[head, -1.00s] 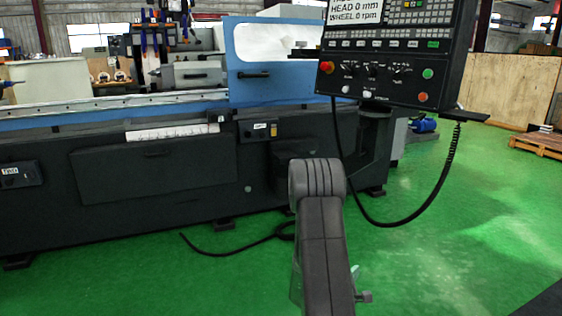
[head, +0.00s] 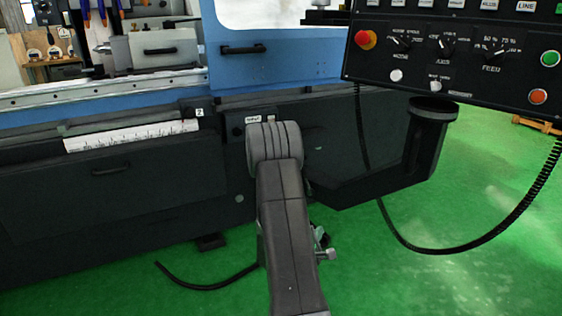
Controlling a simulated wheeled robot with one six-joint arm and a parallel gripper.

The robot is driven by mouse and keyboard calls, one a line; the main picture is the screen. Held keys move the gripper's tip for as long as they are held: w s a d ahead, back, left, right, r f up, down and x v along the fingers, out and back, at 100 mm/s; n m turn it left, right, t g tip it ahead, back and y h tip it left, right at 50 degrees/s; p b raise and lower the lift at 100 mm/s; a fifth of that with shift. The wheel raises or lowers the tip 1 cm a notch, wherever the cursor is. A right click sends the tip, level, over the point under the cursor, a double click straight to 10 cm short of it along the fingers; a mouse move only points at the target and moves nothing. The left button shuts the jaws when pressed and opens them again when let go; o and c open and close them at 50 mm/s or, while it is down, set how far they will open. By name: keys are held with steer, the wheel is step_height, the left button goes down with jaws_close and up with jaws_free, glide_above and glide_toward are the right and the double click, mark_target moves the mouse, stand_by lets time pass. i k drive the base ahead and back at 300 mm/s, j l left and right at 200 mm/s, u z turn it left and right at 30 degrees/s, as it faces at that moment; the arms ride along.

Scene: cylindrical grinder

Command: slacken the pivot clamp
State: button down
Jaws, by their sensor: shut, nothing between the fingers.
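The grinder's front (head: 100,205) fills the left and middle of the head view. A white graduated scale (head: 130,136) runs along its front below the blue table (head: 120,98). A small white tag (head: 199,112) sits near the scale's right end. A dark labelled box (head: 238,128) is partly hidden behind my arm. I cannot tell which part is the pivot clamp. My arm rises from the bottom middle in front of the machine. The fingers of my gripper do not show.
The control panel (head: 455,55) overhangs at upper right on a dark bracket (head: 428,130). A black coiled cable (head: 530,185) hangs from it to the floor. Another cable (head: 205,287) lies on the green floor. Open floor (head: 400,285) is at lower right.

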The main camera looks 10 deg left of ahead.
mark_target(306, 179)
steer(key=i+j+u, duration=0.1)
steer(key=i+j, duration=0.65)
steer(key=i, duration=0.2)
